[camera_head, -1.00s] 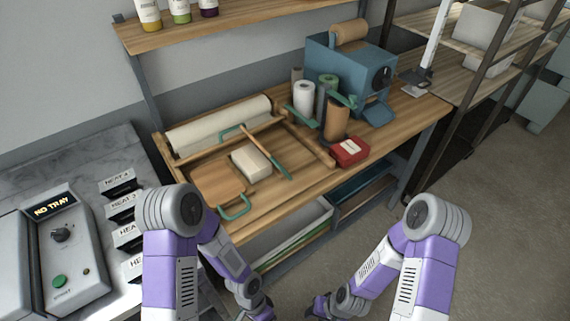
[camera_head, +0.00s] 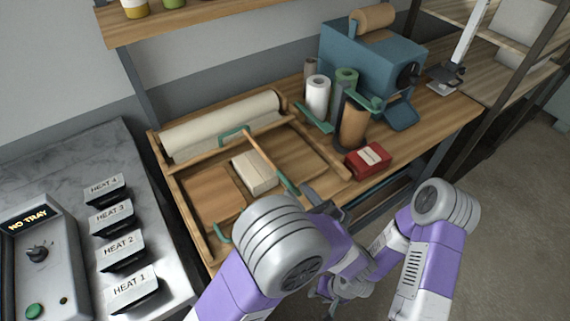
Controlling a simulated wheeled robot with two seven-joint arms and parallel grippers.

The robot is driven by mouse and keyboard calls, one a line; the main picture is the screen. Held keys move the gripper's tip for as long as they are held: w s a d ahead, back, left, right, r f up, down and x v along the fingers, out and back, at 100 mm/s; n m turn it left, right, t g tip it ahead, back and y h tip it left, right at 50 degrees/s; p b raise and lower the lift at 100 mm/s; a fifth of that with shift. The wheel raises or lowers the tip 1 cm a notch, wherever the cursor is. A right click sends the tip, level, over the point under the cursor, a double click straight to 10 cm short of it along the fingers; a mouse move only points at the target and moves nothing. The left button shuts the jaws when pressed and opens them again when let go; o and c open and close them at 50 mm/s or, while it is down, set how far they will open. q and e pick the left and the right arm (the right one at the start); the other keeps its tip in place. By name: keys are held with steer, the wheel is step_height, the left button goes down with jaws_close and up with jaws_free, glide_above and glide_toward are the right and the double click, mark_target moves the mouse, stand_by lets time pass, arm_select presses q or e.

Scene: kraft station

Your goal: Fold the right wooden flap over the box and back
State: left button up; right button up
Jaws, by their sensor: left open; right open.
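The cream box (camera_head: 254,173) sits in the middle of a wooden folding frame on the bench. A wooden flap (camera_head: 213,192) lies flat to its left. The flat wooden panel (camera_head: 302,157) to the box's right appears to be the right flap. A bar with a green end (camera_head: 268,163) runs between the box and that panel. My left gripper (camera_head: 338,206) is open at the bench's front edge, right of and nearer than the box, partly hidden by my arm. My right gripper (camera_head: 322,290) is low in front of the bench, open and apart from everything.
A paper roll (camera_head: 222,124) lies along the frame's back. A red box (camera_head: 368,161), upright rolls (camera_head: 318,96) and a blue machine (camera_head: 365,62) stand to the right. A heating station (camera_head: 125,250) with labelled slots is at the left.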

mark_target(278, 171)
arm_select(q)
steer(key=x, duration=0.6)
steer(key=shift+a, duration=0.4)
steer(key=shift+c, duration=0.4)
jaws_close()
